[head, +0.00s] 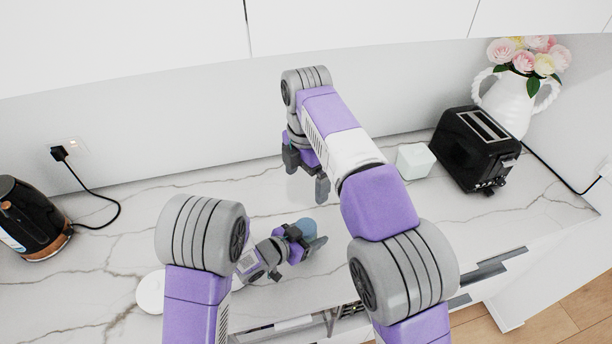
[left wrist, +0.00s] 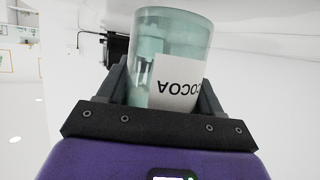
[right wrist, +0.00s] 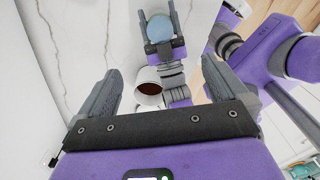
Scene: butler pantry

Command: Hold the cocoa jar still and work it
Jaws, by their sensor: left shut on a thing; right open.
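The cocoa jar (left wrist: 172,50) is a clear greenish cylinder with a white label, upside down in the left wrist view. My left gripper (head: 308,240) is shut around the jar's side, low over the counter. The jar's round blue top (head: 304,226) shows in the head view, and also between the left fingers in the right wrist view (right wrist: 160,27). My right gripper (head: 306,175) is open and empty, above and apart from the jar, toward the back wall. Its spread fingers frame the right wrist view (right wrist: 170,78). The gripper hides the jar's lower edge in the left wrist view.
A white mug with brown contents (right wrist: 149,90) stands beside my left wrist. A white block (head: 414,161), black toaster (head: 475,150) and flower vase (head: 507,98) stand right. A black kettle (head: 28,218) stands left. Marble counter (head: 130,215) is clear behind my left arm.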

